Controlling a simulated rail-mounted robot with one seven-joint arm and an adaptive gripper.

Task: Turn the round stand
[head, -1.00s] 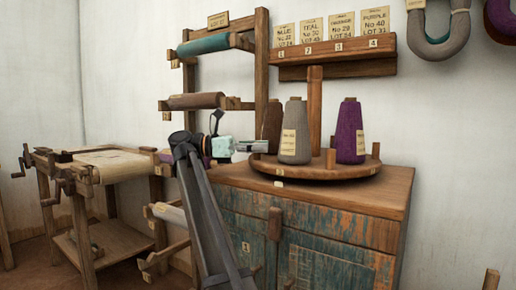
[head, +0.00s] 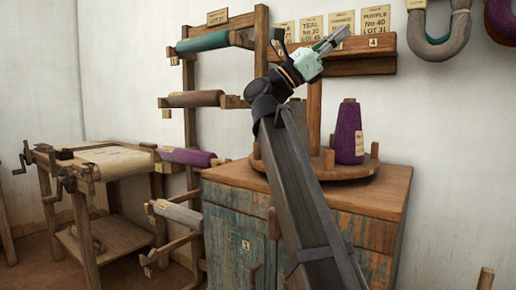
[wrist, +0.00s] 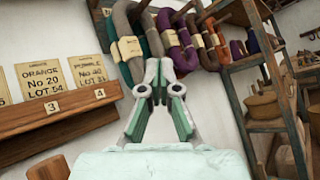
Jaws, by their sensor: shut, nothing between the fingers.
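The round stand (head: 352,171) is a wooden turntable on top of the cabinet, with a central post and short pegs at its rim. A purple yarn cone (head: 349,135) stands upright on its right side. My gripper (head: 338,38) is raised well above the stand, in front of the label board, apart from the stand and cones. In the wrist view its fingers (wrist: 158,72) are shut and empty.
The label board (head: 355,67) with numbered cards is close behind my gripper. Yarn skeins (wrist: 180,40) hang on the wall ahead, with a shelf rack (wrist: 265,100) to their right. The worn blue cabinet (head: 235,240) bears the stand. A roller rack (head: 190,120) stands left.

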